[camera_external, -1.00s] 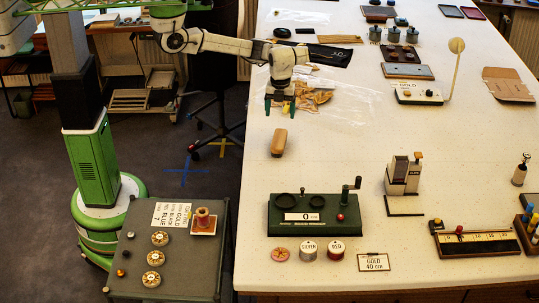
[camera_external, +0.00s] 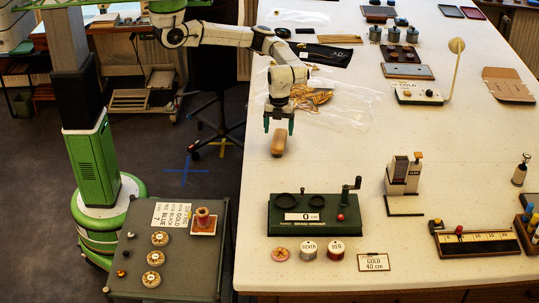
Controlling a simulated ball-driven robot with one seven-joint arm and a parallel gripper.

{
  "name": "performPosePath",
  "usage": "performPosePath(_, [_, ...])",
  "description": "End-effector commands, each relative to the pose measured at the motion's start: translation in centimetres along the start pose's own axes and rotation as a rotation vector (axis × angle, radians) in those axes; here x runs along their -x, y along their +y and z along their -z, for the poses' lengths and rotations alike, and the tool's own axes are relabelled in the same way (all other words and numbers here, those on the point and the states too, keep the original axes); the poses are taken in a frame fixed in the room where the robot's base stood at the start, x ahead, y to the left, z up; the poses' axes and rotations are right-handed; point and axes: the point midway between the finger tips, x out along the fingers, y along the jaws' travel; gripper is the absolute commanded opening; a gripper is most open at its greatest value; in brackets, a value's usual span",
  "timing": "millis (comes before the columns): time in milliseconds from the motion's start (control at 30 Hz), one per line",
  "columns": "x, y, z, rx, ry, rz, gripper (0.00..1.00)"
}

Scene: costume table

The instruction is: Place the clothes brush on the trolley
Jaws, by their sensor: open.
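The clothes brush (camera_external: 278,147) appears to be the small tan, rounded block lying on the white table near its left edge. My gripper (camera_external: 279,128) points down at the brush's far end, its two green fingers apart, one on each side. I cannot tell whether the fingers touch it or how high they are above the table. The trolley (camera_external: 178,277) is the grey-green cart at the lower left, beside the table. On its top are a label card, a reddish spool on a small tray, several round discs and small buttons.
A dark green winder (camera_external: 315,214) with a crank stands on the table in front of the brush. A clear plastic bag (camera_external: 335,100) lies behind my gripper.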

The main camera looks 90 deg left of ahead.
Motion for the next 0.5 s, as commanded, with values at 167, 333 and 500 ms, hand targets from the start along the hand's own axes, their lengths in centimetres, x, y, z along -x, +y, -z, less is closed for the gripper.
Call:
performPosePath(167, [-1.2, 0.0, 0.0, -0.001, -0.001, 0.000, 0.81])
performPosePath(333, [-3.1, 0.0, 0.1, -0.001, -0.001, -0.001, 0.81])
performPosePath(500, [-5.5, 0.0, 0.1, -0.001, -0.001, -0.001, 0.81])
